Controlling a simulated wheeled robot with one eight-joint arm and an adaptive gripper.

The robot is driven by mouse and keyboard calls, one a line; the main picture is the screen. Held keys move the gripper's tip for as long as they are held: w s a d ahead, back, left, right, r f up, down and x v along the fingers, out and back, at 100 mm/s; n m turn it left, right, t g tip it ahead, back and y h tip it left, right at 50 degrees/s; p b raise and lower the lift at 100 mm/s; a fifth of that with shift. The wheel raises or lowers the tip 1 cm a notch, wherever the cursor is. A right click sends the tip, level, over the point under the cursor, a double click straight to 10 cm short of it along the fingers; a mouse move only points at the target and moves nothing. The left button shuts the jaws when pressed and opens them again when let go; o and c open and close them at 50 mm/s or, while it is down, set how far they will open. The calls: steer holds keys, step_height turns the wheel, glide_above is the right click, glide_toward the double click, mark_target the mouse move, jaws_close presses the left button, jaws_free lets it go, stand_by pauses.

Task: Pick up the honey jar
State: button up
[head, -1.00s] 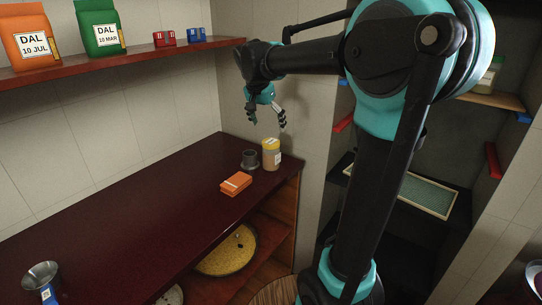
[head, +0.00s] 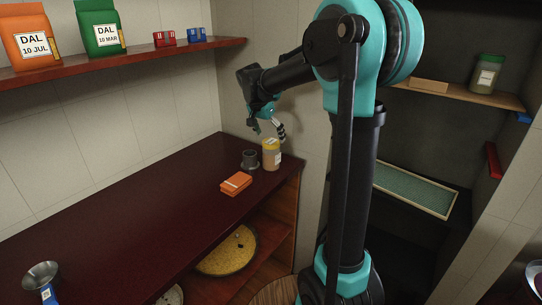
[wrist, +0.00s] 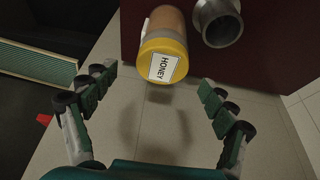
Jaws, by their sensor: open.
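The honey jar (head: 271,156) stands upright near the far right corner of the dark red counter, with a yellow lid and a pale label. In the wrist view the honey jar (wrist: 164,58) shows its yellow lid, marked HONEY, beyond and between the fingertips. My gripper (head: 270,130) is just above the jar in the head view, pointing down. In the wrist view my gripper (wrist: 158,92) has its fingers spread wide apart, with nothing between them and no visible contact with the jar.
A grey metal cup (head: 249,159) stands close beside the jar, on its left. An orange box (head: 236,183) lies nearer on the counter (head: 130,215). A shelf (head: 150,56) with packets hangs above at the left. The wall is close behind the jar.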

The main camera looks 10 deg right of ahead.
mark_target(270, 142)
steer(key=shift+a+x, duration=0.15)
steer(key=shift+x, duration=1.2)
steer(key=shift+a+x, duration=0.2)
steer(key=shift+x, duration=1.15)
steer(key=shift+s+f, duration=0.15)
steer(key=c, duration=1.6)
